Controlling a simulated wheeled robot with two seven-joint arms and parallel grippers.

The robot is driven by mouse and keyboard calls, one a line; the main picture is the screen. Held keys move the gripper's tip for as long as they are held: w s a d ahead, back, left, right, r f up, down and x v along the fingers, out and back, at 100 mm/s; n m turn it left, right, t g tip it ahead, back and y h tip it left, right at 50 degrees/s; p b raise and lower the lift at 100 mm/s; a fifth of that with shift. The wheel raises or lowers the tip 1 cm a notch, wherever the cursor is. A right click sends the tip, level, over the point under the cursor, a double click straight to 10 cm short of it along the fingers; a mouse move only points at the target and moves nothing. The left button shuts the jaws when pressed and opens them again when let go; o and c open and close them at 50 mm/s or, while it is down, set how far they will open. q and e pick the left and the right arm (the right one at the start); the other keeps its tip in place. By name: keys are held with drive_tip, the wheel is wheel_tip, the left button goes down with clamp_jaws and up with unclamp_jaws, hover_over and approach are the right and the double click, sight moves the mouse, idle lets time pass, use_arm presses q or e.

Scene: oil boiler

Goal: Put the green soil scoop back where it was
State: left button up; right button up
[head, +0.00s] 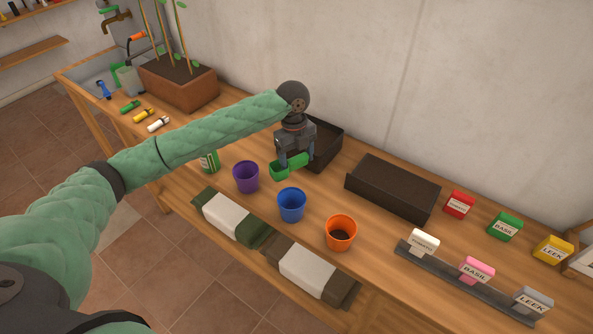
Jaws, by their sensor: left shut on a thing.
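The green soil scoop (287,168) is in my left gripper (294,158), in the middle of the head view. The gripper points down and is shut on the scoop. The scoop is held in front of a black tray (326,146), behind the purple pot (246,176) and the blue pot (291,204). Part of the scoop and part of the tray are hidden by the gripper. Whether the scoop touches the table is hard to tell. My right gripper is not in view.
An orange pot (341,232) holds dark soil. A second black tray (393,186) stands right of the first. Seed boxes and a rack of labels (466,281) are at the right. A planter (177,84) stands at the back left.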

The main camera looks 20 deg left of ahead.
use_arm(q)
wheel_tip(320, 180, down, 4)
drive_tip(key=shift+w+r+p, duration=0.1)
drive_tip(key=shift+r+p, duration=0.1)
drive_tip(key=shift+p, duration=0.3)
drive_tip(key=shift+f+p, duration=0.45)
drive_tip(key=shift+f, duration=1.2)
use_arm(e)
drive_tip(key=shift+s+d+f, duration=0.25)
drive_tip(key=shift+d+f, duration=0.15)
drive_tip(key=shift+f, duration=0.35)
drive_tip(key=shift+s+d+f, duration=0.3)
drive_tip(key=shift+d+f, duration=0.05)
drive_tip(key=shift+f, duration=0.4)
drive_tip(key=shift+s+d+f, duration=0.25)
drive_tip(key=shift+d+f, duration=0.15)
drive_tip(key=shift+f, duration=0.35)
use_arm(q)
drive_tip(key=o, duration=0.7)
drive_tip(key=shift+f, duration=0.1)
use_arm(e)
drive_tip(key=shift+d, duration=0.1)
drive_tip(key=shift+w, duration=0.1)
